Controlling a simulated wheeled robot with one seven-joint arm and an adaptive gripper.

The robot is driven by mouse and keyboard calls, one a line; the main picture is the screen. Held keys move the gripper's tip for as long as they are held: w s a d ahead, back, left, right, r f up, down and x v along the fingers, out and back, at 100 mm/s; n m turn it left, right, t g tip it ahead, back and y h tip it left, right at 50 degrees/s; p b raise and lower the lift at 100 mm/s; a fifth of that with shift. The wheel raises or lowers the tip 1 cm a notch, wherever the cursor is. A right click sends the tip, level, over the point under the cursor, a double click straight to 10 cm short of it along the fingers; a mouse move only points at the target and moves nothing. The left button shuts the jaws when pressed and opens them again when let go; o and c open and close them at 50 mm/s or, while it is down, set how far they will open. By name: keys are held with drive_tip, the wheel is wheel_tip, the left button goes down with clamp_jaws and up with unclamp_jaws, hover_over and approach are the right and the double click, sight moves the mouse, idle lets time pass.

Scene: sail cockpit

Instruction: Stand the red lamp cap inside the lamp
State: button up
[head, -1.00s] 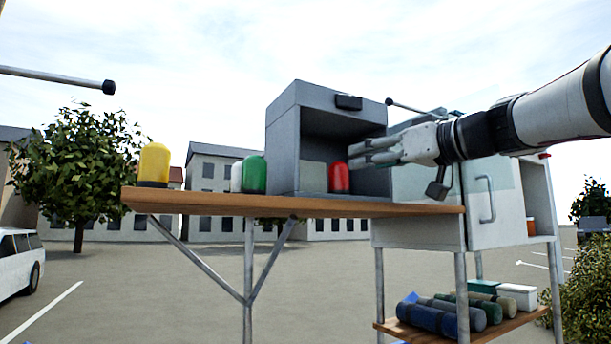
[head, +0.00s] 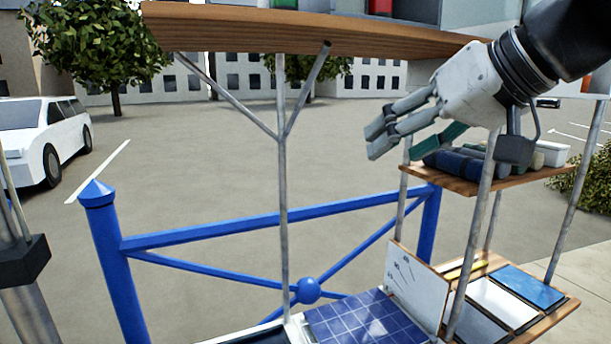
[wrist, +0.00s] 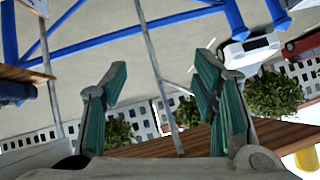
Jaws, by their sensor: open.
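The red lamp cap (head: 380,6) shows only its lower end at the top edge of the head view. It stands inside the open grey box that appears to be the lamp (head: 428,10), whose upper part is cut off. My gripper (head: 376,138) is open and empty, below the level of the wooden shelf and to the front right of it. In the wrist view my gripper (wrist: 160,78) shows its fingers spread with nothing between them. The cap cannot be made out in the wrist view.
The wooden shelf (head: 300,32) spans the top. A green cap (head: 285,3) is cut off there; a yellow cap (wrist: 306,160) shows in the wrist view. A lower shelf (head: 465,184) holds rolled bundles. A blue railing (head: 230,228) and thin metal posts stand below.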

drive_tip(key=s+d+f+m+g+h, duration=0.1)
drive_tip(key=s+f+g+h, duration=0.1)
drive_tip(key=s+f, duration=0.5)
drive_tip(key=s+d+f+g+h, duration=0.1)
drive_tip(key=s+f+h, duration=0.2)
drive_tip(key=s+f, duration=0.4)
wheel_tip(320, 180, down, 6)
drive_tip(key=shift+d+r+m+g, duration=0.25)
drive_tip(key=shift+d+m+g, duration=0.1)
drive_tip(key=shift+m+g, duration=0.05)
